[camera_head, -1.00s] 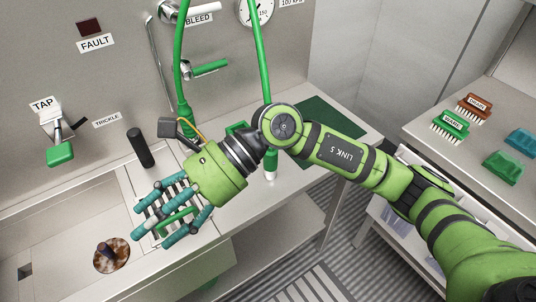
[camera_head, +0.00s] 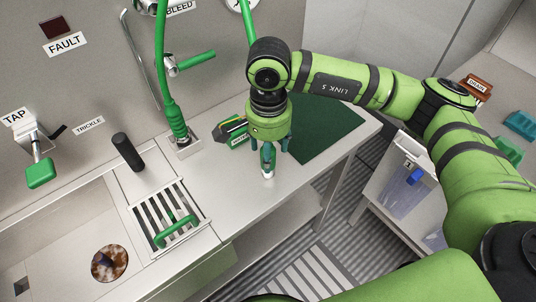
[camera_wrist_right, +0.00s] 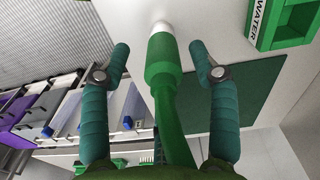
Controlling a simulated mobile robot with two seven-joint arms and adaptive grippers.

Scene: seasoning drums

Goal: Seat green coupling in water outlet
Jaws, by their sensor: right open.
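The green coupling with its silver tip (camera_head: 268,173) is at the end of a green hose, low over the counter. In the right wrist view the coupling (camera_wrist_right: 163,62) lies between the fingers, with a gap on both sides. My right gripper (camera_head: 268,160) points down around it, open. The same gripper (camera_wrist_right: 160,48) shows in the wrist view with both teal fingers spread. A green box labelled WATER (camera_wrist_right: 285,25) is at the upper right there. In the head view it is partly hidden behind my wrist. My left gripper is not in view.
A green hose fitting (camera_head: 177,125) stands on the counter, left of my gripper. A dark green mat (camera_head: 325,125) lies to the right. A sink grate with a green handle (camera_head: 176,232) and a black post (camera_head: 127,150) are left. The counter's front edge is close to the coupling.

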